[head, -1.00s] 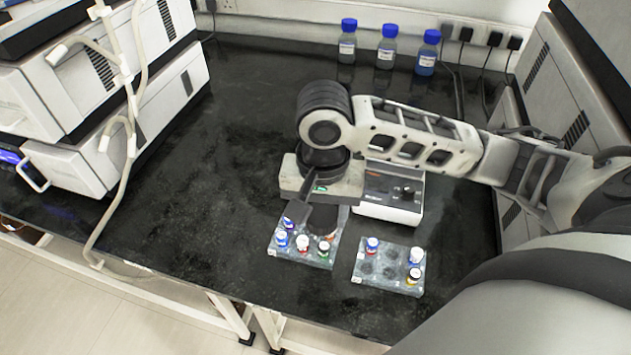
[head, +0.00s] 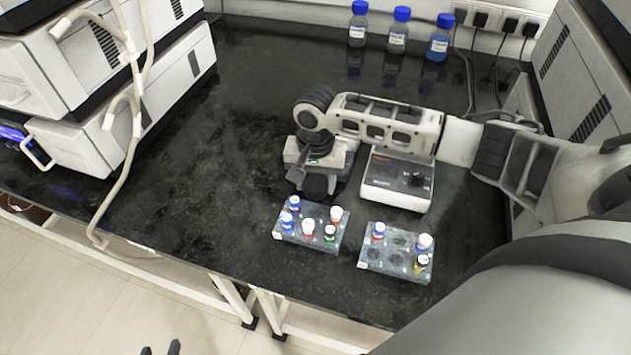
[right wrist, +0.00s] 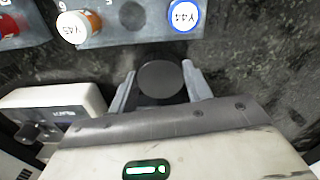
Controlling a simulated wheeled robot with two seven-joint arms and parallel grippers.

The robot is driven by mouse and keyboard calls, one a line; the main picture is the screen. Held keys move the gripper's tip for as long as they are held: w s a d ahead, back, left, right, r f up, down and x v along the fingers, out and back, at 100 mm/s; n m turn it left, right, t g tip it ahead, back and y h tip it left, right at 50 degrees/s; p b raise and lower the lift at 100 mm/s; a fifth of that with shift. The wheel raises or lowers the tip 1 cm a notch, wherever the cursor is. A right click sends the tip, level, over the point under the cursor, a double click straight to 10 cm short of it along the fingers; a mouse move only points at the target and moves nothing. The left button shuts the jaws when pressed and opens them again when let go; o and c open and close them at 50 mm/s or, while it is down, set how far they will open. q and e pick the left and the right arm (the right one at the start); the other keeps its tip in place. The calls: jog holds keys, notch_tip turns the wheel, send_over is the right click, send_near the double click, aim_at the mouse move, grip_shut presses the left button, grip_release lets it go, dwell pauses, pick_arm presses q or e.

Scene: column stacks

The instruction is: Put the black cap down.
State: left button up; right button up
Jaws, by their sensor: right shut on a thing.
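The black cap (right wrist: 161,80) is a dark round disc between the fingers of my right gripper (right wrist: 162,84), which is shut on it in the right wrist view. In the head view my right gripper (head: 314,188) is just behind the left vial rack (head: 283,237), with the dark cap (head: 315,186) below its body. I cannot tell the exact height of the cap over the bench. My left gripper (head: 160,350) shows only as two dark, separated fingertips at the bottom edge, over the floor, with nothing seen between them.
The right rack (head: 385,263) holds several vials and has empty holes. A white device with a knob (head: 400,184) stands right of my gripper. Dark bench (head: 215,170) is clear to the left.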

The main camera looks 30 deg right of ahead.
jog(key=shift+f, duration=0.25)
jog(key=o, duration=1)
jog(key=shift+c, duration=0.2)
